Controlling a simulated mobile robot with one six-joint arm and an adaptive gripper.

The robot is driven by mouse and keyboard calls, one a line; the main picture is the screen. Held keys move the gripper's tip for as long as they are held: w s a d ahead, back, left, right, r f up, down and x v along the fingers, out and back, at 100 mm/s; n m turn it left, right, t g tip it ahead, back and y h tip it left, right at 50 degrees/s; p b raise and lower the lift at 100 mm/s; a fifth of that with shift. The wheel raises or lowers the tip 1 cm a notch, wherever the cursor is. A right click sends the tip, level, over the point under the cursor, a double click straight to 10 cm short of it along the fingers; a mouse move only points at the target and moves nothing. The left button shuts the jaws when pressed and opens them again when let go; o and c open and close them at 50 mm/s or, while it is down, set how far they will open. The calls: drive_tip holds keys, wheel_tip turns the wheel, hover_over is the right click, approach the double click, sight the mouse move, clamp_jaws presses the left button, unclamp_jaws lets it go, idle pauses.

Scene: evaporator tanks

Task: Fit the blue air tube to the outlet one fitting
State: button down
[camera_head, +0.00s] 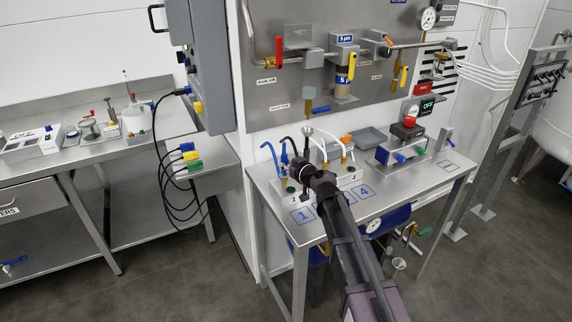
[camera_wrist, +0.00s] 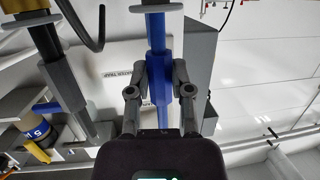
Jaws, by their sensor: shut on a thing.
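My gripper (camera_wrist: 157,72) is shut on the blue air tube (camera_wrist: 157,50), with one finger on each side of its thicker blue part in the wrist view. The tube passes through a pale grey disc near the top of that view. In the head view my gripper (camera_head: 302,172) is over the left part of the steel table, beside two blue hooked tubes (camera_head: 268,152). My arm hides part of that area. I cannot tell which fitting is outlet one, or whether the held tube's end touches a fitting.
The steel table (camera_head: 425,178) carries blue marked squares, among them one marked 4 (camera_head: 363,191). A black tube (camera_wrist: 92,42) hangs left of the held tube. White tubes (camera_head: 345,142) stand right of my gripper. A valve panel (camera_head: 290,100) rises behind the table.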

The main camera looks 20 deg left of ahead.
drive_tip(key=shift+f, duration=0.2)
drive_tip(key=shift+c, duration=2.2)
unclamp_jaws()
drive_tip(key=shift+r, duration=0.1)
wheel_tip(320, 180, up, 6)
drive_tip(key=p, duration=0.5)
drive_tip(key=shift+p, duration=0.4)
